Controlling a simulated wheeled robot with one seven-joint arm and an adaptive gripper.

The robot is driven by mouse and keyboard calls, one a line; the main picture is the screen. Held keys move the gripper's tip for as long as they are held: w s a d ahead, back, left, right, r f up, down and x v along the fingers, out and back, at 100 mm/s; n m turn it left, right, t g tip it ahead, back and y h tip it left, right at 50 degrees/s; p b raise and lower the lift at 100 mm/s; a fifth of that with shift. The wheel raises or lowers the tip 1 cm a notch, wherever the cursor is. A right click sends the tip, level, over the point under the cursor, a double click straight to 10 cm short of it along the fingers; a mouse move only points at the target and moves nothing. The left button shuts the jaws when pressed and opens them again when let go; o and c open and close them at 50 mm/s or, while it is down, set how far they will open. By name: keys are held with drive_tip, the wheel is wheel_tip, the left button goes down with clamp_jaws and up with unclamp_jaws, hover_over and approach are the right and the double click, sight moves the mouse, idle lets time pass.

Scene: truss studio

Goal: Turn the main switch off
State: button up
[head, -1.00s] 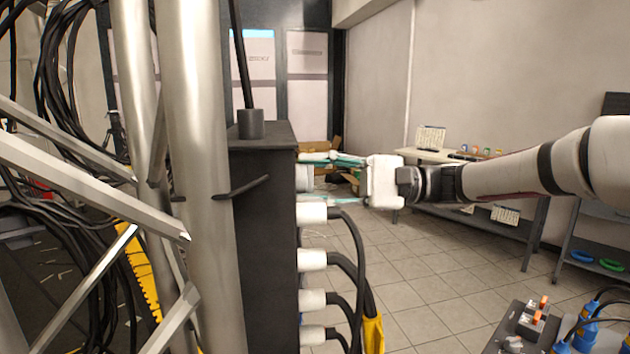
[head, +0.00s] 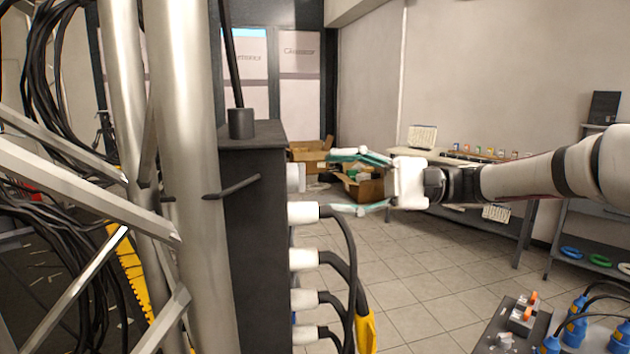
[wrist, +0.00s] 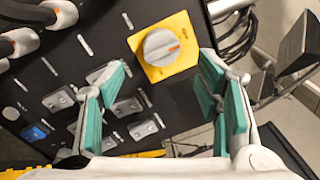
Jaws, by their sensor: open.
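The main switch is a grey rotary knob (wrist: 160,46) on a yellow square plate (wrist: 183,25), with a small orange mark toward the right in the wrist view. In the head view the knob (head: 296,178) shows side-on, sticking out of the dark box (head: 255,230). My gripper (head: 337,181) is open and empty, with its fingertips to the right of the knob and a visible gap between them. In the wrist view its teal-padded fingers (wrist: 160,78) spread left and right below the knob, not touching it. The switch's position labels cannot be read.
White plugs with black cables (head: 305,258) stick out of the box below the knob. Metal truss poles (head: 180,120) stand at left.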

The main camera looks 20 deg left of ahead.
drive_tip(key=v, duration=0.6)
